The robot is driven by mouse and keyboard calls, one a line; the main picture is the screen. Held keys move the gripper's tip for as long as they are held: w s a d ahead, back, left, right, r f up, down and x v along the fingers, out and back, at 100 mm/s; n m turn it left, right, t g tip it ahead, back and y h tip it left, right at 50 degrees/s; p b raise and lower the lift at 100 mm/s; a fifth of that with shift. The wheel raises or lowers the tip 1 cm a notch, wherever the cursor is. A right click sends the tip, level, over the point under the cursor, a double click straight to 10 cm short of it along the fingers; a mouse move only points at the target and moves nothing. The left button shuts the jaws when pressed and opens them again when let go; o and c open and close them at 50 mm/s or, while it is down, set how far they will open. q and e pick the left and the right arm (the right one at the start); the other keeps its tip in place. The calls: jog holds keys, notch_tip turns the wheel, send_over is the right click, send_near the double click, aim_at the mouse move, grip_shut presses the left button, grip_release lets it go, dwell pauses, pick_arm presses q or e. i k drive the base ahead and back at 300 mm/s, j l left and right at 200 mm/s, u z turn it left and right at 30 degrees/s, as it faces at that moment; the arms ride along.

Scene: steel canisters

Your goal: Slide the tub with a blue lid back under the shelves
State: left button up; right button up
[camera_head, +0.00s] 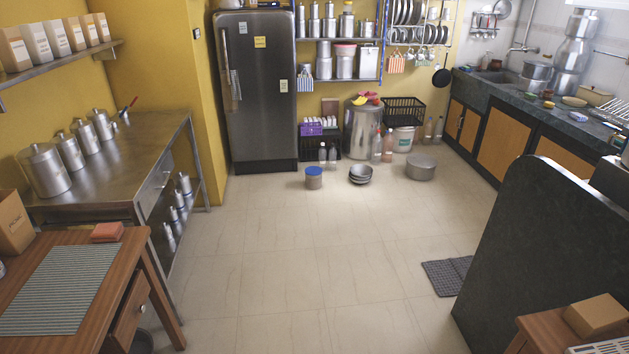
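The tub with a blue lid (314,178) is a small round steel tub standing upright on the tiled floor. It is in front of the wall shelves (340,79), just right of the fridge's lower right corner. Bottles, crates and a large steel drum (362,127) stand on the floor behind it, below the shelves. Neither of my grippers shows in the head view, so nothing is seen touching the tub.
Stacked steel bowls (360,174) and a wide steel pot (421,168) stand on the floor right of the tub. The dark fridge (258,90) stands behind left. A grey mat (447,275) lies at right. The middle floor (320,260) is clear.

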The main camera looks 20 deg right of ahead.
aim_at(313, 174)
jog(key=i+l+z, duration=0.3)
jog(key=i, duration=0.4)
jog(key=i+z, duration=0.25)
jog(key=i, duration=3.6)
